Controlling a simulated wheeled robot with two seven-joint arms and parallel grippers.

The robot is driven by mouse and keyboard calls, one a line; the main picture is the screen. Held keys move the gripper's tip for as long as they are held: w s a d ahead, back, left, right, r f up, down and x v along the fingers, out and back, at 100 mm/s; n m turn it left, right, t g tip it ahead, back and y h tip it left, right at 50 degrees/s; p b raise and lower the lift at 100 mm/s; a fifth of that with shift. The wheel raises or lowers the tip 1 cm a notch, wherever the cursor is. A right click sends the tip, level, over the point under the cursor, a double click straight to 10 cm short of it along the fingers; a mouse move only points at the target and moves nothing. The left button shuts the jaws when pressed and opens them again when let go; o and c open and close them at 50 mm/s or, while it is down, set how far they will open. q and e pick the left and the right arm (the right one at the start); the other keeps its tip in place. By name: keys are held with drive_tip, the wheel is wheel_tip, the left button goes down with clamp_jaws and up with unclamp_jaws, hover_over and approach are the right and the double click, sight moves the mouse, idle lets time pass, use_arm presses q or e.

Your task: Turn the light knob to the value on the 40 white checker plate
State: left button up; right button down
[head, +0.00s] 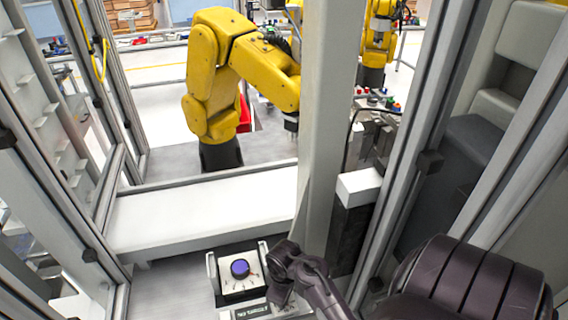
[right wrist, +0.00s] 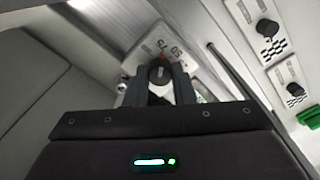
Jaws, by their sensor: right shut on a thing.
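In the right wrist view a dark round knob (right wrist: 158,72) with an orange mark at its top sits on a pale dial plate (right wrist: 188,58) printed with 75 and 50. My right gripper (right wrist: 162,80) is shut on this knob, one finger on each side. Two pale plates with checker patches, an upper one (right wrist: 248,14) and a lower one (right wrist: 281,72), are at the right; their numbers are too blurred to read. In the head view my right gripper (head: 281,284) is beside a box with a blue-purple knob (head: 240,268); I cannot tell if this is the gripped knob. My left gripper is out of view.
Each checker plate carries a black knob, one upper (right wrist: 268,27) and one lower (right wrist: 295,89). A green part (right wrist: 310,115) is at the right edge. In the head view a grey post (head: 325,130) stands behind my right gripper, and a yellow arm (head: 215,75) stands beyond the white ledge (head: 200,215).

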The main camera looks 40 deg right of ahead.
drive_tip(key=n, duration=0.4)
drive_tip(key=shift+n, duration=0.3)
drive_tip(key=shift+w+r+n, duration=0.1)
drive_tip(key=shift+n, duration=1.7)
drive_tip(key=c, duration=1.2)
unclamp_jaws()
drive_tip(key=shift+c, duration=0.2)
